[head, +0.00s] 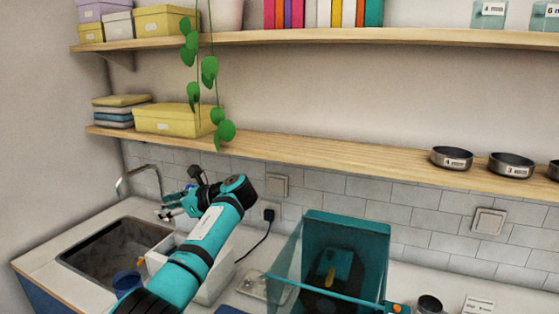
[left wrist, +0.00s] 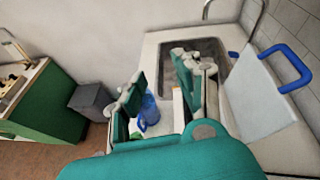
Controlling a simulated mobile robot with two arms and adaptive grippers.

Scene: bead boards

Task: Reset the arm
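My left arm, teal and black, reaches across the counter in the head view, and its gripper (head: 172,207) is over the counter near the sink, partly hidden by the wrist. In the left wrist view the two fingers of my left gripper (left wrist: 163,97) stand well apart. Nothing is held between them; a blue cup (left wrist: 150,110) shows in the gap, beyond the fingers. My right gripper is in neither view.
The sink (head: 105,250) with its tap (head: 140,175) is at left. A teal see-through-sided box (head: 345,228) stands right of my arm. A shelf (head: 300,152) with labelled bowls (head: 452,158) runs above; a plant hangs down. A grey bin (left wrist: 92,100) stands on the floor.

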